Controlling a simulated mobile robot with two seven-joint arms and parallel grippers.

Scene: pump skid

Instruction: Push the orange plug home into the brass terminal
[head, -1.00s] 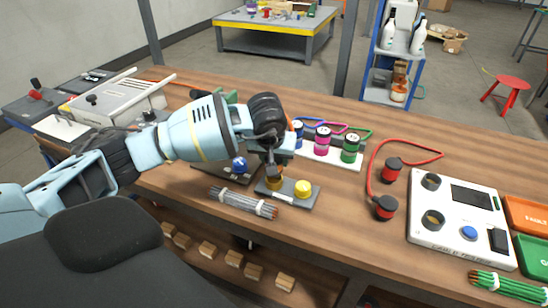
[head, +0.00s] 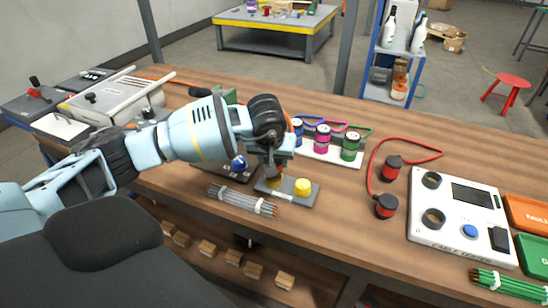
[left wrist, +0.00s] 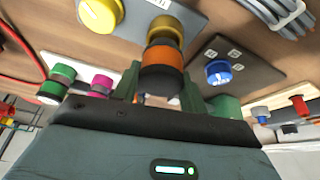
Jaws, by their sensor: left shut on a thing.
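My left gripper (head: 274,165) is shut on the orange plug (left wrist: 164,57), which has a dark rear end toward the gripper. The plug stands over a grey plate (head: 268,188) on the bench, in line with the brass terminal (left wrist: 167,25). In the left wrist view the plug's front meets the terminal's rim; how deep it sits is hidden. A yellow round cap (head: 303,187) is on the same plate, right of the plug. My right gripper is in neither view.
A dark plate with a blue knob (head: 239,163) lies close left of the gripper. A cable bundle (head: 241,200) lies in front. Blue, magenta and green (head: 350,148) connectors stand behind right. A white control box (head: 462,220) is at right.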

